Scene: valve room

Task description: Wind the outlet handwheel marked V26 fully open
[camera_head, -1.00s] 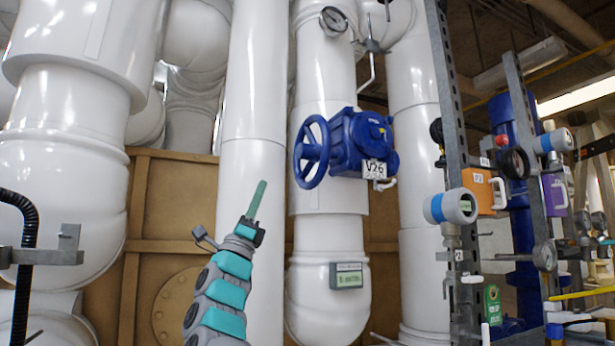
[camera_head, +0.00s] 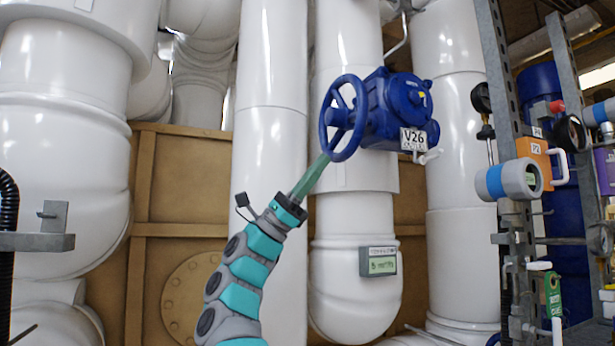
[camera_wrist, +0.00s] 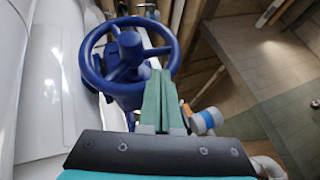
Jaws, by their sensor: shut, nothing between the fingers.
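The blue handwheel (camera_head: 345,118) is spoked and sits on the left side of a blue valve body (camera_head: 392,108) with a white tag reading V26 (camera_head: 413,139). My gripper (camera_head: 325,158) is shut, and its green fingertips reach the lower left of the wheel rim in the head view. Whether they touch the rim I cannot tell. In the wrist view the handwheel (camera_wrist: 128,55) faces me, and the shut green fingers (camera_wrist: 158,85) overlap its lower right rim. Nothing shows between the fingers.
A small display (camera_head: 378,262) sits on the white pipe (camera_head: 355,220) below the valve. A tan panel (camera_head: 185,190) is behind.

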